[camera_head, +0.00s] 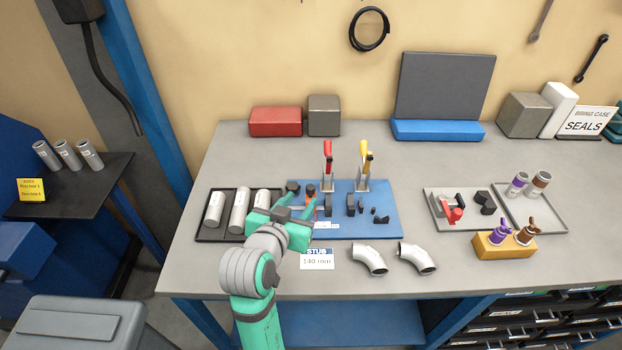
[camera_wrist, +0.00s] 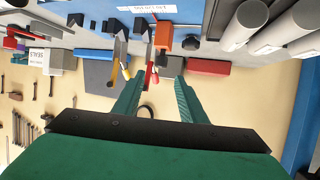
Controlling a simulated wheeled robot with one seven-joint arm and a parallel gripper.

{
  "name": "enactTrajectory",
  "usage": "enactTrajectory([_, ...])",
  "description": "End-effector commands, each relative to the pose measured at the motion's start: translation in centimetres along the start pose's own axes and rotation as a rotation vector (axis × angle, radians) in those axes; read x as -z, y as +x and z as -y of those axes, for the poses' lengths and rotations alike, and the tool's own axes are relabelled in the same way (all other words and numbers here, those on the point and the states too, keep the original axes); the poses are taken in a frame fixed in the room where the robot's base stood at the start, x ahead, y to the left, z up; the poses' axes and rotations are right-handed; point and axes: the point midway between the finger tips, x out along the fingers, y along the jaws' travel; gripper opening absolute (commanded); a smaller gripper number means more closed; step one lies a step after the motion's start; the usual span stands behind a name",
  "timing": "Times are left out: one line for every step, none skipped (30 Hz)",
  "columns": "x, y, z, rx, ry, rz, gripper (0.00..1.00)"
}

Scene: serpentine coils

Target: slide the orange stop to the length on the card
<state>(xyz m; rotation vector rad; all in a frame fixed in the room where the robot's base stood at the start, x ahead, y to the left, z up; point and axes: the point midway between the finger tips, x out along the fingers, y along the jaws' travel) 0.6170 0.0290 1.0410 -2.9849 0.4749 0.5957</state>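The orange stop (camera_head: 311,188) sits on the blue fixture board (camera_head: 383,222), partly hidden by my gripper in the head view. In the wrist view the orange stop (camera_wrist: 163,35) shows as an orange-red block just beyond my fingertips. My gripper (camera_head: 298,205) is open over the left part of the board, its fingers apart with nothing between them; its fingers also show in the wrist view (camera_wrist: 159,78). The white card (camera_head: 317,260) reads "STUB" and "140 mm" and lies at the bench's front. A white label strip (camera_wrist: 147,8) lies near the stop; its marks are too small to read.
A dark tray (camera_head: 205,238) with several grey tubes stands left of the board. A red-handled clamp (camera_head: 328,165) and a yellow-handled clamp (camera_head: 364,170) rise behind. Dark blocks (camera_head: 351,205) stand right of the stop. Two pipe elbows (camera_head: 370,260) lie in front.

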Motion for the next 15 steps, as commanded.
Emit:
enactTrajectory([0.0,0.4,0.1,0.0,-0.001,0.001,0.38])
enactTrajectory([0.0,0.7,0.2,0.002,-0.001,0.0,0.38])
enactTrajectory([0.0,1.2,0.2,0.003,-0.002,0.001,0.38])
enactTrajectory([-0.1,1.6,0.3,0.004,-0.002,0.002,0.38])
enactTrajectory([-0.1,2.1,0.3,0.004,-0.002,0.001,0.38])
enactTrajectory([-0.1,2.8,0.3,0.004,-0.002,0.001,0.38])
enactTrajectory([-0.1,3.3,0.4,0.005,-0.002,0.002,0.38])
enactTrajectory([0.0,3.8,0.5,0.006,-0.003,0.001,0.38])
enactTrajectory([-0.1,4.6,0.4,0.006,-0.003,0.002,0.38])
enactTrajectory([-0.1,5.2,0.4,0.005,-0.002,0.001,0.38])
enactTrajectory([-0.1,5.7,0.3,0.004,-0.002,0.002,0.38])
enactTrajectory([-0.1,6.4,0.2,0.003,-0.002,0.001,0.38])
enactTrajectory([0.0,6.9,0.2,0.003,-0.002,0.001,0.38])
enactTrajectory([0.0,7.4,0.2,0.003,-0.001,0.001,0.38])
enactTrajectory([0.0,8.0,0.2,0.003,0.0,0.001,0.38])
